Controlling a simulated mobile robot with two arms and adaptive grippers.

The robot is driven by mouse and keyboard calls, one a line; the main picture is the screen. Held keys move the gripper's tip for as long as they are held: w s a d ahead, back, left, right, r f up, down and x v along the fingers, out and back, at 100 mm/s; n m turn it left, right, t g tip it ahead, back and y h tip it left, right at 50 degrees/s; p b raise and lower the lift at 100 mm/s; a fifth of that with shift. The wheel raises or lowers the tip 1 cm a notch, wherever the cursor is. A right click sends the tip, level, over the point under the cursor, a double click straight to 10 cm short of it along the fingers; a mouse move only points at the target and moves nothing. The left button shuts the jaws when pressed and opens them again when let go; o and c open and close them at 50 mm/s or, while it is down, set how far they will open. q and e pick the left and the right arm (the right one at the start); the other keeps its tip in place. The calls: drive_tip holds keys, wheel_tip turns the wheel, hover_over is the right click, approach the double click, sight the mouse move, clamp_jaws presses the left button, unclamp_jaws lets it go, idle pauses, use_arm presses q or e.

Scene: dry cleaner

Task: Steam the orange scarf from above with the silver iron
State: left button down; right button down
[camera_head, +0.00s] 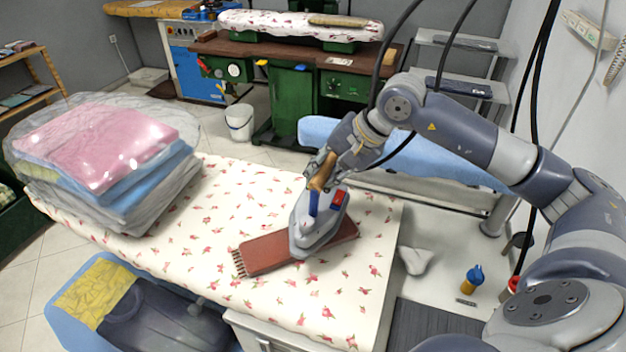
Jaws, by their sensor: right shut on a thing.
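The orange scarf (264,254) lies folded flat on the floral ironing table (215,195), a brownish-red strip with a fringe at its left end. The silver iron (312,232) is over the scarf's middle and hides part of it. I cannot tell whether its sole touches the cloth or sits just above. My right gripper (325,172) is shut on the iron's tan handle from above. My left gripper is not in view.
A stack of bagged folded clothes (105,150) stands at the table's left. A blue basket (85,312) with a yellow cloth is below the front edge. A bottle (471,280) and a white cloth (414,259) lie on the right surface. Cables hang near my right arm.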

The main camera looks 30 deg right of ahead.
drive_tip(key=shift+s+d+r+b, duration=0.15)
drive_tip(key=shift+d+b, duration=0.8)
drive_tip(key=shift+d, duration=0.55)
drive_tip(key=shift+s+d+r+b, duration=0.1)
drive_tip(key=shift+d+b, duration=0.85)
drive_tip(key=shift+d, duration=0.55)
drive_tip(key=shift+a+r+p, duration=0.1)
drive_tip(key=shift+r+p, duration=2)
drive_tip(key=shift+r, duration=0.6)
